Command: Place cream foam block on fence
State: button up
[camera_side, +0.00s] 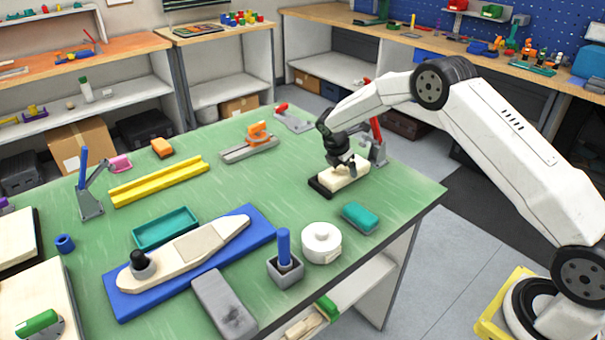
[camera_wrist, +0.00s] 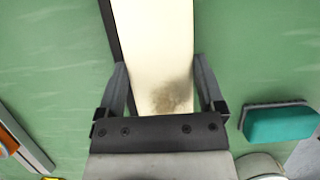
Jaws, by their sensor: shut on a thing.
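The cream foam block (camera_side: 347,174) sits on or just above a black base (camera_side: 319,187) at the right back of the green table. In the wrist view the block (camera_wrist: 152,45) runs up between my two fingers, with a dark smudge near the palm. My gripper (camera_side: 340,160) points down over the block and is shut on its sides; its fingers (camera_wrist: 160,75) lie along both edges. A strip of the black base (camera_wrist: 109,22) shows left of the block. A long yellow stepped bar (camera_side: 160,182), which looks like the fence, lies at the table's left back, apart from my gripper.
A teal block (camera_side: 361,217) lies close in front of my gripper. A red-handled clamp (camera_side: 377,145) stands just behind it. A grey and orange vise (camera_side: 251,143) lies between block and yellow bar. A wooden wing shape (camera_side: 190,254) lies on a blue board (camera_side: 118,304).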

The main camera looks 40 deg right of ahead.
jog(key=shift+f, duration=0.4)
jog(key=shift+s+f, duration=0.1)
jog(key=shift+f, duration=0.05)
jog(key=o, duration=1.1)
jog(key=shift+r, duration=0.5)
jog(key=v, duration=1.2)
jog(key=shift+r, duration=0.15)
